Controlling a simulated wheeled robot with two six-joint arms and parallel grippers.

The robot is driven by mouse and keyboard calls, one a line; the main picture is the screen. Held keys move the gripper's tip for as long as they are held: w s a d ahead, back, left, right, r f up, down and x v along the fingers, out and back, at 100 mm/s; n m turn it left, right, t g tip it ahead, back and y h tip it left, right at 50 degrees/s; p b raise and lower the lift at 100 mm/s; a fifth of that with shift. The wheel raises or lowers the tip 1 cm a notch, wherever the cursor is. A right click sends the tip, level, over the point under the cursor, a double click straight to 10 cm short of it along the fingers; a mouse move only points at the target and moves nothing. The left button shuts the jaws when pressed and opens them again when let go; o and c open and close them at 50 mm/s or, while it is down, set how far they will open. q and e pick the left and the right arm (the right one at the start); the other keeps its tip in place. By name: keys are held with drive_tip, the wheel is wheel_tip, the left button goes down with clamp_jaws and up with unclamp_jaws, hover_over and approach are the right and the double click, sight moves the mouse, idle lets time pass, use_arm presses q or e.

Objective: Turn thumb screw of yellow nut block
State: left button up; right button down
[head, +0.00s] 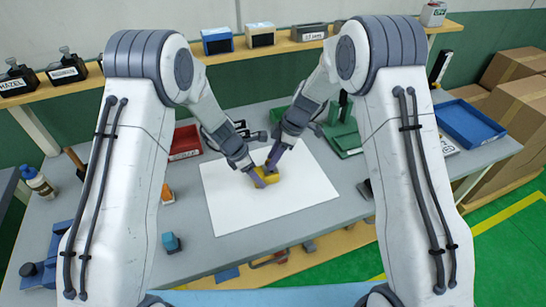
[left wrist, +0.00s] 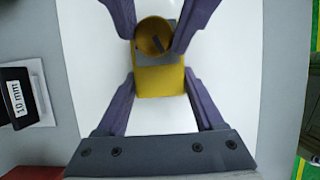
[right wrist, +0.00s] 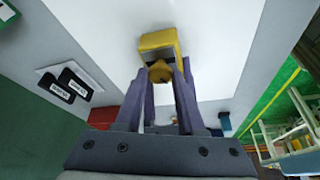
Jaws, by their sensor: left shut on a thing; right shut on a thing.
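The yellow nut block (head: 267,186) is over the white sheet (head: 305,200) in the middle of the table. My left gripper (head: 258,178) is shut on the block's body; in the left wrist view its fingers (left wrist: 159,85) lie along both sides of the yellow block (left wrist: 160,82). The round yellow thumb screw (left wrist: 153,36) is at the block's far end in that view. My right gripper (right wrist: 164,72) is shut on the thumb screw (right wrist: 160,74), with the block (right wrist: 158,42) just beyond its fingertips. In the head view, the fingers and arms partly hide the block and screw.
A red bin (head: 185,142) lies behind the sheet to the left, and a green bin (head: 345,140) to the right. A blue tray (head: 468,122) is farther right. A small orange item (head: 167,193) and a blue one (head: 171,242) lie left of the sheet. The sheet's front is clear.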

drive_tip(key=m+t, duration=0.1)
drive_tip(key=m, duration=0.1)
drive_tip(key=shift+s+m, duration=0.1)
drive_tip(key=shift+m, duration=0.3)
drive_tip(key=c, duration=0.5)
unclamp_jaws()
drive_tip(key=shift+r, duration=0.1)
drive_tip(key=v, duration=1.2)
